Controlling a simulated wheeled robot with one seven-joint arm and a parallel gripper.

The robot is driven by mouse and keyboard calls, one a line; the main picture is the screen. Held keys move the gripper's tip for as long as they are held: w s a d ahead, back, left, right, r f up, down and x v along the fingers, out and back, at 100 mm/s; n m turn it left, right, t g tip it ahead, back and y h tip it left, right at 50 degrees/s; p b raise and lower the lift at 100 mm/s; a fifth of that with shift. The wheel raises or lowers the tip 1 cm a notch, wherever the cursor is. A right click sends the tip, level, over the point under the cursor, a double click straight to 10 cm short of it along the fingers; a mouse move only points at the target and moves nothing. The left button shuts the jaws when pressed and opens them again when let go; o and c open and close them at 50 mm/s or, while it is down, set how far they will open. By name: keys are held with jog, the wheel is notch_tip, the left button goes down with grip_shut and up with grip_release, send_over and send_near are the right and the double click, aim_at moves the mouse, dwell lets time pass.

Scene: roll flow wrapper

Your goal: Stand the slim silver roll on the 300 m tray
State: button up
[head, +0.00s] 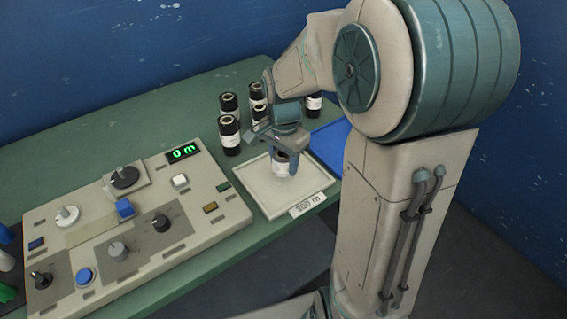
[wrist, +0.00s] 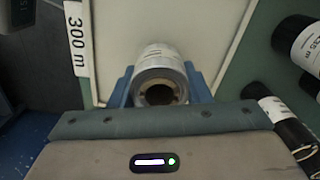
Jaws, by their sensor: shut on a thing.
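The slim silver roll (wrist: 160,68) is between the fingers of my gripper (wrist: 160,92) in the wrist view, with its hollow core end facing the camera. In the head view my gripper (head: 283,160) is over the white 300 m tray (head: 256,180), shut on the roll (head: 279,167), which looks upright. The tray also fills the middle of the wrist view (wrist: 115,30), with its "300 m" label at the left. I cannot tell whether the roll's bottom touches the tray.
Several black rolls with white labels (head: 229,135) stand behind the tray. A blue tray (head: 328,143) lies to its right. A control panel (head: 140,225) with knobs and a green "0 m" display (head: 184,152) sits to the left. The green table's front edge is close to the tray.

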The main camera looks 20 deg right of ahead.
jog(key=shift+f, duration=0.75)
jog(key=shift+f, duration=0.25)
jog(key=o, duration=1)
jog(key=shift+r, duration=0.1)
